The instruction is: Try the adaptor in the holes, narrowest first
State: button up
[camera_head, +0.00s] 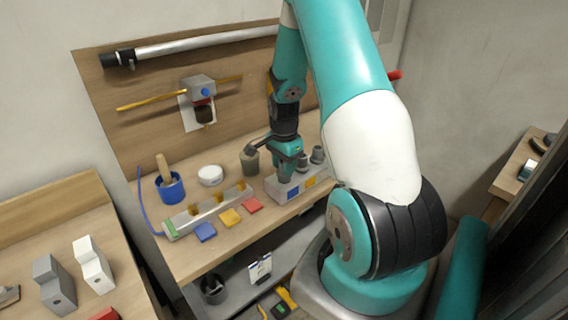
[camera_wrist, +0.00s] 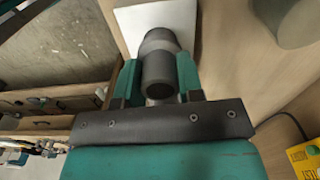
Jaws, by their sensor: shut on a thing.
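The adaptor (camera_wrist: 160,48) is a dark grey stepped tube with an open end toward the wrist camera. My gripper (camera_wrist: 158,80) is shut on it, with one teal finger on each side. In the head view, my gripper (camera_head: 285,168) points down at the left part of a light grey block (camera_head: 296,187) on the workbench. The block has blue and yellow labels on its front, and dark grey round pieces stand on its top to the right. I cannot tell whether the adaptor touches the block or sits in a hole; the gripper hides that spot.
Left of the block are a pale bar (camera_head: 205,213), a blue cup (camera_head: 170,188), a white round lid (camera_head: 210,175) and a grey-brown pot (camera_head: 249,161). Blue, yellow and red pieces (camera_head: 230,217) lie along the bench front. A wooden backboard (camera_head: 150,90) stands behind.

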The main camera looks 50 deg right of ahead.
jog(key=shift+f+b, duration=0.35)
jog(key=shift+f, duration=0.25)
jog(key=o, duration=1)
notch_tip(320, 180, up, 17)
jog(key=b, duration=0.2)
jog(key=shift+r+b, duration=0.2)
jog(key=shift+b, duration=0.1)
